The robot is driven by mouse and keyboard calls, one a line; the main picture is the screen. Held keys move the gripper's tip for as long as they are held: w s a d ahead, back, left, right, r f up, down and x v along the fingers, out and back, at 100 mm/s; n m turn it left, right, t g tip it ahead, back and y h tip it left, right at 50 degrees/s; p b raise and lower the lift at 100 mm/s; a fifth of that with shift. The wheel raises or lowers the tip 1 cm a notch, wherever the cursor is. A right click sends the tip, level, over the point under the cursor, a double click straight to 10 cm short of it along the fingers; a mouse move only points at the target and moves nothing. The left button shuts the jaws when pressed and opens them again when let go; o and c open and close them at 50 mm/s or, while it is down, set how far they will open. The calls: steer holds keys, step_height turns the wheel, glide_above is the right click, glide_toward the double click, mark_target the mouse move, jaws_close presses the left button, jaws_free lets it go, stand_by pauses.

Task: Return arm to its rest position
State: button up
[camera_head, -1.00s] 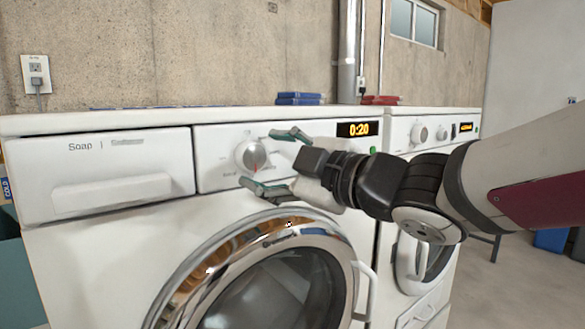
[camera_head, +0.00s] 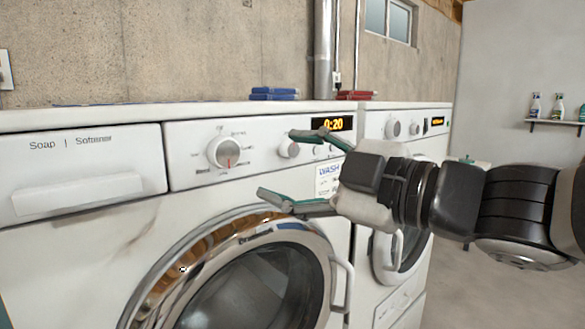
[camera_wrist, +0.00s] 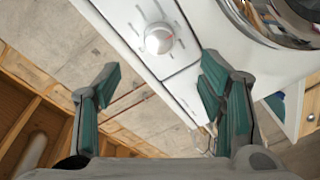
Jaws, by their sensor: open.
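My gripper (camera_head: 282,167) is open and empty in front of the washing machine's control panel, to the right of the dial (camera_head: 226,152). Its two teal-padded fingers are spread apart, and nothing is between them. In the wrist view my gripper (camera_wrist: 158,92) also shows spread fingers, with the dial (camera_wrist: 158,39) beyond them and apart from them. The washing machine (camera_head: 75,245) has a shut round door and a display (camera_head: 333,124) reading 0:20. My forearm comes in from the right side of the head view.
A second machine (camera_head: 397,290) stands to the right. Blue items (camera_head: 274,94) and red items (camera_head: 355,95) lie on top of the machines. A wall shelf (camera_head: 556,123) with bottles is at the far right. Open floor (camera_head: 470,300) shows at the lower right.

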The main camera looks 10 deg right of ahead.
steer(key=s+d+f+m+h+p, duration=0.1)
steer(key=d+f+m+h+p, duration=0.15)
steer(key=d+m+h, duration=0.45)
steer(key=s+d+f+m+h+p, duration=0.1)
steer(key=s+d+m+h+p, duration=0.15)
steer(key=d+m+h, duration=0.4)
steer(key=s+f+m+g+p, duration=0.2)
steer(key=s+f+m+g, duration=0.1)
steer(key=s, duration=0.5)
steer(key=s+f+m+g+y+p, duration=0.1)
steer(key=s+f+m+g+p, duration=0.1)
steer(key=s+g, duration=0.4)
step_height(320, 180, down, 2)
steer(key=s+m, duration=0.1)
steer(key=s, duration=0.2)
steer(key=shift+f, duration=0.2)
steer(key=shift+y, duration=0.25)
